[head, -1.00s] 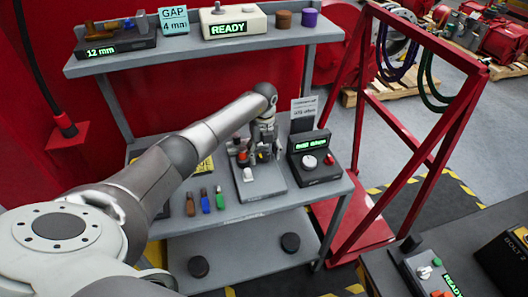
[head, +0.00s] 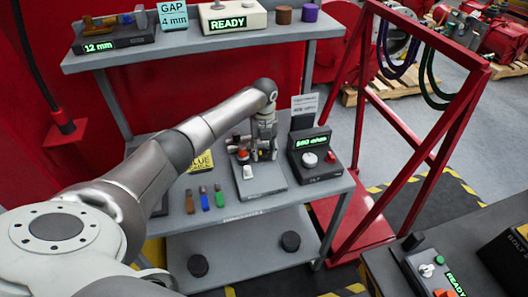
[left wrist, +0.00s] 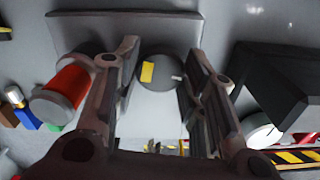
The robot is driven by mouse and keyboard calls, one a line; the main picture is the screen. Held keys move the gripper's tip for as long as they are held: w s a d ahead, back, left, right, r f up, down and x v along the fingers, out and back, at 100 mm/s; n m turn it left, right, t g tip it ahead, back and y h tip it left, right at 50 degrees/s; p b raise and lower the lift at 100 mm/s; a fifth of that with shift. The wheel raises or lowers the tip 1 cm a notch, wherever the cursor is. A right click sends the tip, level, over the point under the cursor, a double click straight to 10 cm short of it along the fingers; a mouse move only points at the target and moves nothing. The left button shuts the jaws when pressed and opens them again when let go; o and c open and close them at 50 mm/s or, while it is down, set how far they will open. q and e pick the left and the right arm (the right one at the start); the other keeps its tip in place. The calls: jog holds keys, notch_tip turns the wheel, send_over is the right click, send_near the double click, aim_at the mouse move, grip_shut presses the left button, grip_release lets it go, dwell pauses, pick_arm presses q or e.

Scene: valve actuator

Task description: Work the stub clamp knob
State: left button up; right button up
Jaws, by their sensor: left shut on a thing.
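In the head view the knob is mostly hidden by the gripper.
A black meter box (head: 316,172) with a lit green display and white dial stands close right of the unit. Blue, green and brown small pieces (head: 205,198) lie to the left. An upper shelf (head: 210,50) with devices overhangs behind; a red frame (head: 425,140) stands right.

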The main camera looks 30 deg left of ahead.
pick_arm(q)
jog(key=m+b, duration=0.2)
jog(key=m, duration=0.1)
jog(key=shift+f+m, duration=0.1)
jog(key=shift+m, duration=0.2)
jog(key=m+b, duration=0.2)
jog(key=m, duration=0.1)
jog(key=shift+m, duration=0.3)
jog(key=m+b, duration=0.2)
jog(key=m, duration=0.1)
jog(key=shift+m, duration=0.3)
jog(key=m+b, duration=0.2)
jog(key=m, duration=0.2)
jog(key=shift+m, duration=0.3)
jog(key=m+b, duration=0.1)
jog(key=m, duration=0.2)
jog(key=shift+m, duration=0.3)
jog(key=m+b, duration=0.1)
jog(key=m, duration=0.3)
jog(key=shift+w, duration=0.1)
jog(key=m+b, duration=0.1)
jog(key=m, duration=0.4)
jog(key=shift+r+m+b, duration=0.2)
jog(key=shift+m+b, duration=0.15)
jog(key=shift+m, duration=1.55)
